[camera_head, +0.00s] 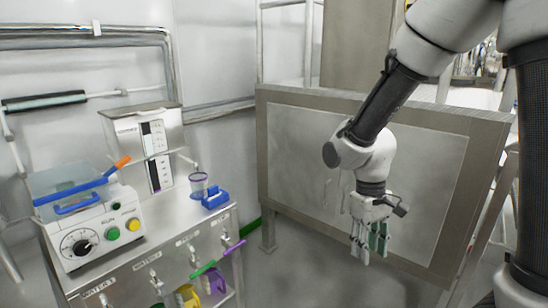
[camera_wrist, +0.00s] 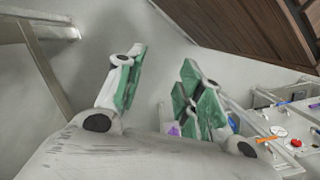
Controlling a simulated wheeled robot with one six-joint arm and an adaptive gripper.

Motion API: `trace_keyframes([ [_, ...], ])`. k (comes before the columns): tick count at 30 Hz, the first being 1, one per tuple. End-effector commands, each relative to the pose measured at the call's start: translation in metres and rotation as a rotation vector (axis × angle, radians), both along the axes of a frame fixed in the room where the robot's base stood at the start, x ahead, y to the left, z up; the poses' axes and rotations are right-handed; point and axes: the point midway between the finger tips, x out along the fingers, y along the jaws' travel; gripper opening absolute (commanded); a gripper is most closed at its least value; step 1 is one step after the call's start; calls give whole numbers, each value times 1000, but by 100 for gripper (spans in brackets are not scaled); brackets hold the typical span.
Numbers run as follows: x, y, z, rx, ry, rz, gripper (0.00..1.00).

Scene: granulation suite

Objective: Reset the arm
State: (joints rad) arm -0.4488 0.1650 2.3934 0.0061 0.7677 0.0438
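My gripper (camera_head: 369,246) hangs at the end of my arm, right of centre in the head view, with its fingers pointing down. It is in front of a grey metal panel and to the right of the steel bench, clear of both as far as I can see. In the wrist view my gripper (camera_wrist: 160,82) shows two green-padded fingers spread apart with a gap between them. Nothing is held between them.
The steel bench (camera_head: 160,257) at left carries a white control box (camera_head: 95,230), a dispenser (camera_head: 150,140), a clear cup (camera_head: 198,184) and a blue block (camera_head: 215,199). Coloured handles stick out from its front. The framed panel (camera_head: 300,150) stands behind my arm. Floor between bench and panel looks clear.

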Motion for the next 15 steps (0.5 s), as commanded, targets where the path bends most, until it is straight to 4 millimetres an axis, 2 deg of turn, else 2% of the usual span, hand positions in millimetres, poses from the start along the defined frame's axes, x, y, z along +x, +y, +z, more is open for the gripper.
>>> trace_keyframes([
  [1, -11, -17, 24, 10, -15, -20, 37],
  [6, -52, -65, 84, 38, -84, -102, 37],
  [9, -70, -87, 112, 65, -178, -171, 37],
  [15, -93, -119, 157, 112, -412, -296, 37],
])
